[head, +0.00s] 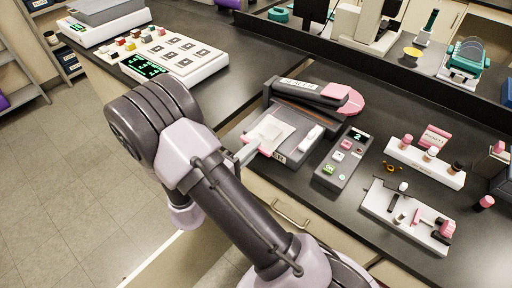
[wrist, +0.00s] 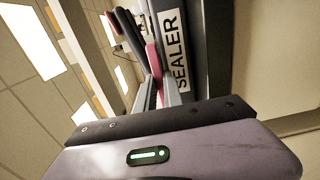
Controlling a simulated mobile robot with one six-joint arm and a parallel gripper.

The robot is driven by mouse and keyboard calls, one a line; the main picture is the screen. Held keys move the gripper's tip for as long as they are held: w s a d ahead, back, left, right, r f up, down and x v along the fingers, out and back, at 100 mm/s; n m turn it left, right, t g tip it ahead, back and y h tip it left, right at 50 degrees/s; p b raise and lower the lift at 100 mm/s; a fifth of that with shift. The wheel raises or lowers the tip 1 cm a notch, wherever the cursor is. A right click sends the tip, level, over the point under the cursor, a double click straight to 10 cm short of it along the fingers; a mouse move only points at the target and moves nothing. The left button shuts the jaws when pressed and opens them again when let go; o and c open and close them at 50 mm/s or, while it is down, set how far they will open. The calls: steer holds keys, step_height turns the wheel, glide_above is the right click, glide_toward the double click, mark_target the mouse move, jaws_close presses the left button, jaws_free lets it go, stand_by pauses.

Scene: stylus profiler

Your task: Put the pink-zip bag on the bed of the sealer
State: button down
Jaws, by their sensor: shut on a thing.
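The sealer (head: 306,94) stands on the dark bench, with its labelled arm raised over a grey bed (head: 293,155). The pink-zip bag (head: 270,131) is pale and flat, with its pink zip edge toward my arm. It lies over the bed in the head view; whether it rests fully on it I cannot tell. My gripper (head: 247,154) is shut on the bag's pink zip edge at the sealer's front left. In the wrist view the fingers (wrist: 160,92) close around a pink strip (wrist: 153,62) beside the sealer's labelled front (wrist: 176,55). The rest of the bag is mostly hidden there.
A white block (head: 311,138) sits at the bed's right. A grey control box (head: 343,158) stands right of the sealer. Farther right are a white rack (head: 425,163) with bottles and a white tray (head: 407,213) with small tools. A white button console (head: 175,55) stands at back left.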

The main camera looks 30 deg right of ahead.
steer(key=shift+a+r, duration=0.1)
steer(key=shift+a, duration=0.15)
steer(key=c, duration=1.5)
jaws_free()
steer(key=shift+o, duration=0.2)
